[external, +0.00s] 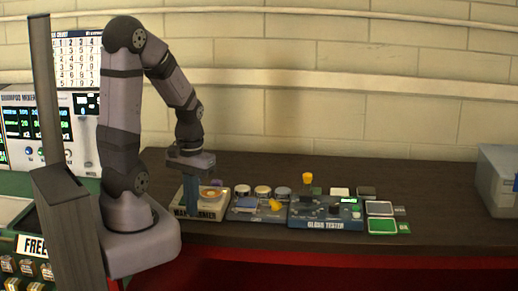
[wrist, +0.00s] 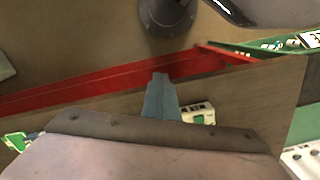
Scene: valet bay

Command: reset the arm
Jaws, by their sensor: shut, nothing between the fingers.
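My arm stands on the left of the dark bench (external: 430,190) in the external view. It is bent over, with my gripper (external: 192,211) hanging down at the left end of the row of devices. The blue-grey fingers are together and hold nothing. They overlap the left side of a cream device (external: 209,212) in that view; I cannot tell whether they touch it. In the wrist view my gripper (wrist: 160,76) is shut, its fingers in front of the brown bench top and the red front edge.
A grey box (external: 500,178) is at the far right. A dark post and box (external: 65,205) stand at left front. The bench between pads and box is clear.

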